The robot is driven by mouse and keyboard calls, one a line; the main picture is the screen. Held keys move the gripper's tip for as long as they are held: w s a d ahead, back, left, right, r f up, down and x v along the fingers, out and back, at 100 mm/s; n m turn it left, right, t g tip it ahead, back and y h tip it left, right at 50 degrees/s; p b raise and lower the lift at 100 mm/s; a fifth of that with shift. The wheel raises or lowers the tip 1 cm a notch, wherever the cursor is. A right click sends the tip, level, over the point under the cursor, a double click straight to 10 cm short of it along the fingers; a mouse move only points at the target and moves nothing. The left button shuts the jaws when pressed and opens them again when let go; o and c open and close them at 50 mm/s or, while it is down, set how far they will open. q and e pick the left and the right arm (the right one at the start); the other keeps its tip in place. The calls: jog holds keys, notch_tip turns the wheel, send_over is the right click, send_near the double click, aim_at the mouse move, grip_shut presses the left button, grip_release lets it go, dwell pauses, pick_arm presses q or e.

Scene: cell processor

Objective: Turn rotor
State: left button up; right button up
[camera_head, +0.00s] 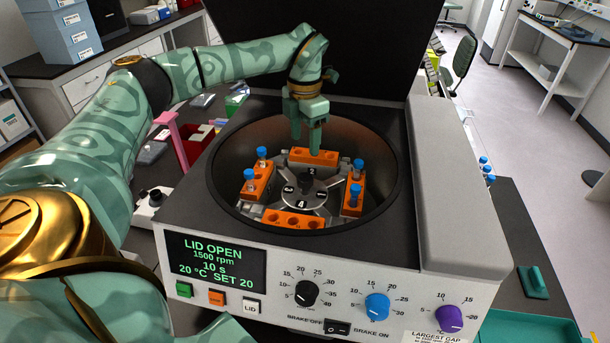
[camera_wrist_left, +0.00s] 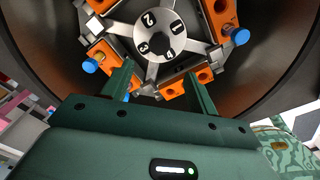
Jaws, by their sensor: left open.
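The rotor (camera_head: 310,205) sits in the open centrifuge bowl (camera_head: 228,180). It is a grey cross with a dark-centred hub numbered on its top; the hub also shows in the left wrist view (camera_wrist_left: 158,33). Orange tube holders hang on its arms: back (camera_head: 315,156), left (camera_head: 257,183), right (camera_head: 353,194) and front (camera_head: 294,220). Blue-capped tubes stand in the left and right holders; the back and front ones look empty. My left gripper (camera_head: 306,145) points down over the back of the bowl, open and apparently empty; its fingers (camera_wrist_left: 160,75) show apart in the wrist view.
The raised black lid (camera_head: 365,50) stands behind the bowl. The bowl's rim surrounds the rotor closely. The front panel (camera_head: 215,262) reads LID OPEN, with knobs and buttons beside it. A pink stand and red bins (camera_head: 197,143) are left of the machine.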

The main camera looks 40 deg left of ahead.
aim_at(305, 177)
pick_arm(q)
notch_tip(305, 177, down, 13)
jog(key=shift+r+b, duration=0.1)
jog(key=shift+b, duration=0.25)
grip_shut()
